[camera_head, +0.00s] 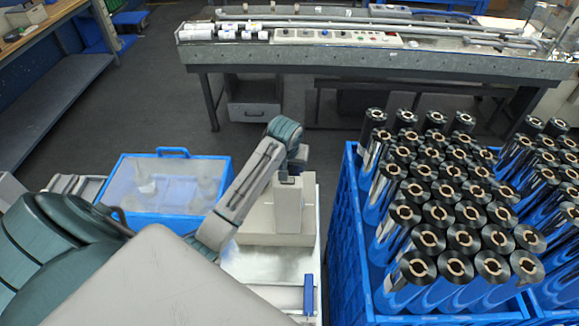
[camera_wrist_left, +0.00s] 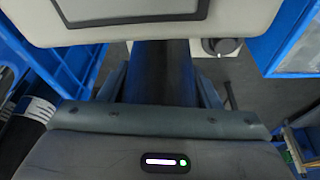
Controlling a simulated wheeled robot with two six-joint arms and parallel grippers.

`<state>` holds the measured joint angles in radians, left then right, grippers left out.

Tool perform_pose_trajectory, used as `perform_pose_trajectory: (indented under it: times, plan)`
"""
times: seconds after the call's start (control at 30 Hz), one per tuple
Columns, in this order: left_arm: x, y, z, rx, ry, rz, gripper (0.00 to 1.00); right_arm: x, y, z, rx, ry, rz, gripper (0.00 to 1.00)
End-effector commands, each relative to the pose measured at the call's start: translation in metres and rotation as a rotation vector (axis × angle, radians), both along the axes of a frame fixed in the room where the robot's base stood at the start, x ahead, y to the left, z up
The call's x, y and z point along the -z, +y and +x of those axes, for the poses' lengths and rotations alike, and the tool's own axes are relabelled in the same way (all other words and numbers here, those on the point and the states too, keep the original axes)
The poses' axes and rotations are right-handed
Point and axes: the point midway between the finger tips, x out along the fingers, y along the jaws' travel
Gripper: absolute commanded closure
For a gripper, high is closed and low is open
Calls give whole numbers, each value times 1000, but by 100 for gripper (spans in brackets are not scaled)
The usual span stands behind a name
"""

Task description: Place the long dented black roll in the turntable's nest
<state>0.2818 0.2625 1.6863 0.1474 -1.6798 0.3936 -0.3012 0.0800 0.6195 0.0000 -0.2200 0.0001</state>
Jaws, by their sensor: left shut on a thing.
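My left arm reaches in from the left in the camera_head view, and its gripper (camera_head: 297,160) is near the grey upright block; its fingers are small there. In the left wrist view my left gripper (camera_wrist_left: 160,92) is shut on a long dark roll (camera_wrist_left: 158,66), which runs between the two fingers. Its ends are hidden, and I cannot make out a dent. In the camera_head view I cannot make out the held roll. I cannot clearly identify the turntable or its nest. My right gripper is not in view.
A blue crate (camera_head: 352,215) full of upright black rolls stands at the right. A blue bin (camera_head: 170,210) with a clear lid is at the left. A pale worktop (camera_head: 262,268) carries a beige block (camera_head: 262,225). A long machine bench (camera_head: 400,65) stands behind, across open floor.

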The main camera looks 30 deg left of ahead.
Motion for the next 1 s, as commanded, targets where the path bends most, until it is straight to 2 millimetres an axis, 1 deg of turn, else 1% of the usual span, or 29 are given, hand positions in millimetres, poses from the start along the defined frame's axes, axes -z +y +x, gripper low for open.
perform_pose_trajectory:
  times: [0.03,0.17,0.2,0.27,0.3,0.57,0.67,0.77,0.83,1.0]
  plan:
    - [8,-1,-2,-1,7,-3,100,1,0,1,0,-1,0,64]
    - [9,-1,-3,-1,12,-5,100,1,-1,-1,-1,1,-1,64]
    - [11,-1,-4,-1,17,-6,40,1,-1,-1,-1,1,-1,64]
    - [12,-1,-4,-1,17,-6,29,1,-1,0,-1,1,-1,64]
    - [12,-1,-4,-2,17,-5,21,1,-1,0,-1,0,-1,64]
    - [12,0,-4,-2,17,-4,20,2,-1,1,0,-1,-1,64]
    - [9,-1,-4,-2,14,-3,20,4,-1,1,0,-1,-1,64]
    - [-2,-2,-6,-1,10,-2,20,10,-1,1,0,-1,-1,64]
    - [-14,-3,-9,-1,7,-1,20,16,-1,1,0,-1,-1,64]
    - [-53,-8,-19,0,2,-1,20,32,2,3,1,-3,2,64]
